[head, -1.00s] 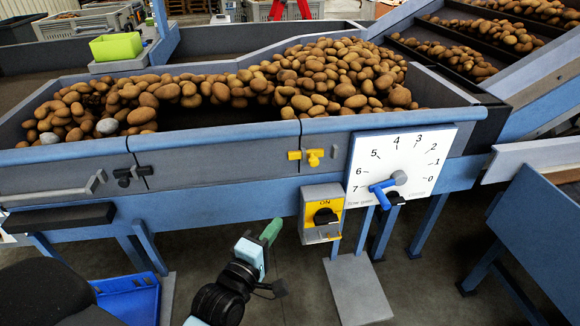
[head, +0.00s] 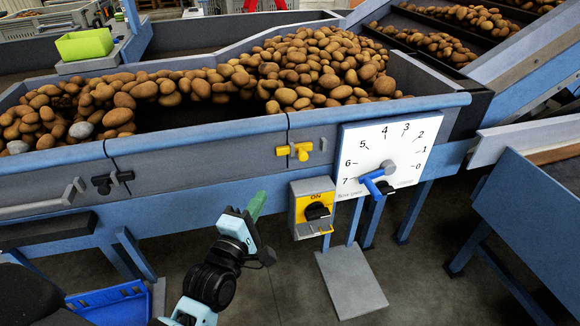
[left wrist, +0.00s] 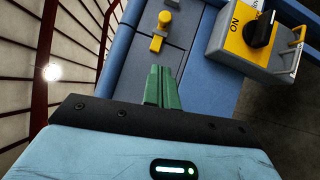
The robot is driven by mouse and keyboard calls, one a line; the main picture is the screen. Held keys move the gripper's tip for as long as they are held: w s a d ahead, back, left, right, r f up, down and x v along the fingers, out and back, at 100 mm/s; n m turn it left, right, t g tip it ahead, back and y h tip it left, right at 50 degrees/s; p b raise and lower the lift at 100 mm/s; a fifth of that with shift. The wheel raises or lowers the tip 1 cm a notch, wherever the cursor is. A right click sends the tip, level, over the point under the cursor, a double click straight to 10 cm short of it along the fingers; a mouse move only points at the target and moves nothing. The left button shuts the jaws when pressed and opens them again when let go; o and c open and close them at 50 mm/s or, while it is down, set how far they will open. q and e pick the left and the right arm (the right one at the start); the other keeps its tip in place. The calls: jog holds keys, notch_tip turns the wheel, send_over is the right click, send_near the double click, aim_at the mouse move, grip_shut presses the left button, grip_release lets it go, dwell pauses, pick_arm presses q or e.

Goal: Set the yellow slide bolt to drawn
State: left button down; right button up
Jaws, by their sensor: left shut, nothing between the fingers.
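The yellow slide bolt (head: 298,151) sits on the grey side panel of the potato trough, beside a vertical seam between two panels. A small grey keeper plate is just to its right. In the left wrist view the yellow bolt (left wrist: 159,31) is beyond my fingertips, with a gap between. My left gripper (head: 257,203) has green fingers shut together with nothing between them. It is below and left of the bolt, in front of the blue frame beam. In the left wrist view its fingers (left wrist: 158,82) point toward the bolt. My right gripper is not in view.
A grey and yellow switch box (head: 312,208) with a black knob hangs right of my left gripper. A white dial plate (head: 392,150) with a blue pointer is further right. A black slide bolt (head: 112,181) is on the left panel. Potatoes fill the trough.

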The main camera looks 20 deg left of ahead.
pick_arm(q)
send_near(298, 152)
jog(key=w+a, duration=0.1)
jog(key=a, duration=0.1)
jog(key=shift+w+d+r+p, duration=0.2)
jog(key=shift+w+d+r, duration=0.1)
jog(key=shift+w+d, duration=0.35)
jog(key=shift+w+d+r+p, duration=0.2)
jog(key=shift+w+d+r, duration=0.1)
jog(key=shift+w+d, duration=0.35)
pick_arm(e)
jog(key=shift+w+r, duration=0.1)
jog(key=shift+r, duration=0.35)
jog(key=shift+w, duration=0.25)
